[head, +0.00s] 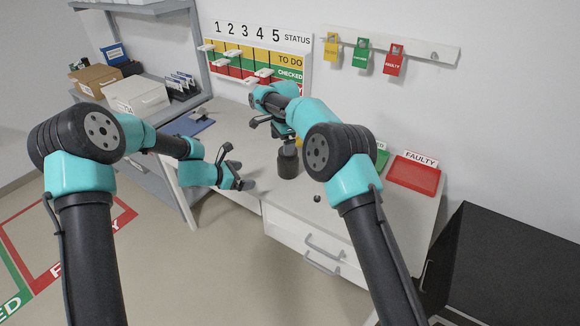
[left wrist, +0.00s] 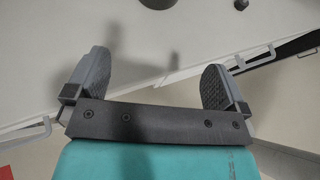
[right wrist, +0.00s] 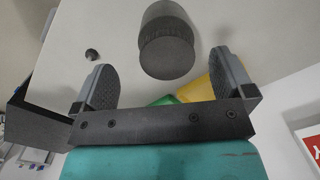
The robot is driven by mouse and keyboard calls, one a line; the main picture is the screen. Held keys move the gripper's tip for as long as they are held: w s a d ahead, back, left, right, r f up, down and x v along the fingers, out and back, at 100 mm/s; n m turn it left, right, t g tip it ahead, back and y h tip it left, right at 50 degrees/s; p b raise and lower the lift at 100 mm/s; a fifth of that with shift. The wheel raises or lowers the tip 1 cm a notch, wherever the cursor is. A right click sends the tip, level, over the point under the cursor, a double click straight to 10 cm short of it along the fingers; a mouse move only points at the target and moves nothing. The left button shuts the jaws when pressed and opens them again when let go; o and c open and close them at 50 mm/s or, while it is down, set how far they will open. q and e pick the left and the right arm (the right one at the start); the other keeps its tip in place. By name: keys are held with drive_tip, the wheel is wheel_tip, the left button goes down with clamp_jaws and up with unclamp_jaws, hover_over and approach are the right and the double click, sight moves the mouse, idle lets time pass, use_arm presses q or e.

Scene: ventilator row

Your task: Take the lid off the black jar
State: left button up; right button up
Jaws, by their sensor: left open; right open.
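The black jar (head: 288,166) stands upright on the white worktop, partly behind my right arm in the head view. In the right wrist view its dark round top (right wrist: 167,58) faces the camera, with a ribbed band just below; the lid appears to be on. My right gripper (right wrist: 163,80) is open and empty, close to the jar, which shows beyond and between its fingers. My left gripper (head: 238,168) is open and empty, left of the jar near the worktop's front edge. The jar's dark edge (left wrist: 157,3) shows at the top of the left wrist view.
A small black knob-like object (head: 317,198) lies on the worktop right of the jar. A red FAULTY tray (head: 412,176) and a partly hidden green tray (head: 382,158) stand further right. A blue clipboard-like item (head: 190,124) lies at the left. Drawers (head: 310,250) are below.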

sight(279, 162)
drive_tip(key=r+m, duration=0.1)
drive_tip(key=w+d+r+m, duration=0.1)
drive_tip(key=d+r, duration=0.1)
drive_tip(key=shift+w+m+h, duration=0.3)
drive_tip(key=shift+m, duration=0.1)
use_arm(q)
drive_tip(key=shift+n+t+h, duration=0.3)
drive_tip(key=shift+h, duration=0.2)
drive_tip(key=r, duration=0.2)
drive_tip(key=w+d+r, duration=0.1)
drive_tip(key=shift+w+d+r, duration=0.2)
drive_tip(key=shift+r, duration=0.15)
drive_tip(key=x, duration=1.7)
drive_tip(key=shift+w+d+f, duration=0.1)
use_arm(e)
drive_tip(key=shift+f, duration=0.1)
use_arm(q)
drive_tip(key=c, duration=1.2)
drive_tip(key=shift+c, duration=1.4)
use_arm(e)
drive_tip(key=shift+n, duration=0.3)
use_arm(q)
drive_tip(key=shift+c, duration=0.3)
use_arm(e)
drive_tip(key=shift+n, duration=2)
